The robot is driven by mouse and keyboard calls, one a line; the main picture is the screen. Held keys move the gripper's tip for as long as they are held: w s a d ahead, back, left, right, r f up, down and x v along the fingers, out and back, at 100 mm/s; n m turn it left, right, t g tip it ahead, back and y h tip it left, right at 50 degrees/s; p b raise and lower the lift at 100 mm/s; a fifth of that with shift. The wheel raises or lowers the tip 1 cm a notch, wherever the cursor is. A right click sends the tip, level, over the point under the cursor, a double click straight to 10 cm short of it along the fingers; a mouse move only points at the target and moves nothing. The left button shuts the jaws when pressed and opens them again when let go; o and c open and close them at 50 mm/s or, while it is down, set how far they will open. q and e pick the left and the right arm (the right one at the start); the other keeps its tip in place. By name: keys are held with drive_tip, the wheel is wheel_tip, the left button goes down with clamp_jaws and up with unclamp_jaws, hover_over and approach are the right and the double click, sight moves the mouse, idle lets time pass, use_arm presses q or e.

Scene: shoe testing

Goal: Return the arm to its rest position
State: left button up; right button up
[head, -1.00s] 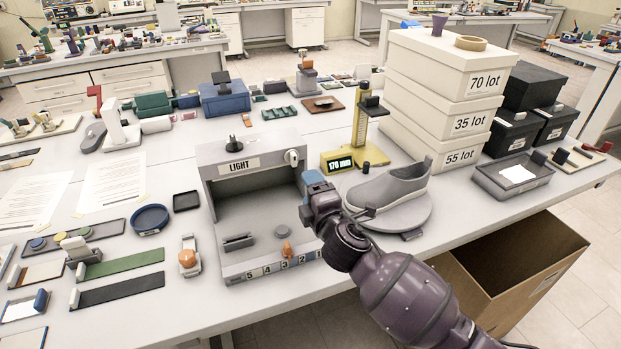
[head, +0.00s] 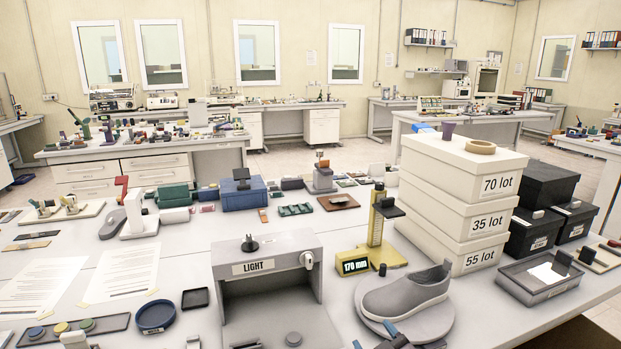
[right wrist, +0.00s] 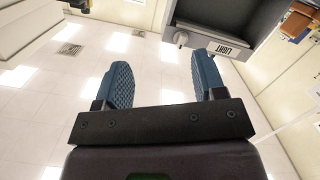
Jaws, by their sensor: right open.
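My right gripper (right wrist: 165,78) shows in the right wrist view with its two blue ridged fingers wide apart and nothing between them. In the head view only the blue tips of the right gripper (head: 374,337) show at the bottom edge, in front of the round platform. A grey shoe (head: 404,294) rests on this round grey platform (head: 437,322), apart from the gripper. The rest of my right arm is below the head picture. My left gripper is out of view.
The grey light box (head: 265,270) stands left of the shoe; part of it shows upside down in the right wrist view (right wrist: 215,25). A yellow height gauge (head: 379,235) stands behind the shoe. Stacked white boxes (head: 455,205) and a dark tray (head: 538,285) are to the right.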

drive_tip(key=s+d+f+m+g+h, duration=0.1)
drive_tip(key=s+d+f+m, duration=0.1)
drive_tip(key=s+d+f, duration=0.3)
drive_tip(key=s+d+f+m+g+h, duration=0.2)
drive_tip(key=s+d+f, duration=0.3)
drive_tip(key=s, duration=0.5)
drive_tip(key=s+d+f+m+g+h, duration=0.1)
drive_tip(key=s+d+f+m+h, duration=0.1)
drive_tip(key=s+d+f, duration=0.3)
drive_tip(key=s+f+m, duration=0.1)
drive_tip(key=s+f, duration=0.2)
drive_tip(key=shift+s, duration=0.15)
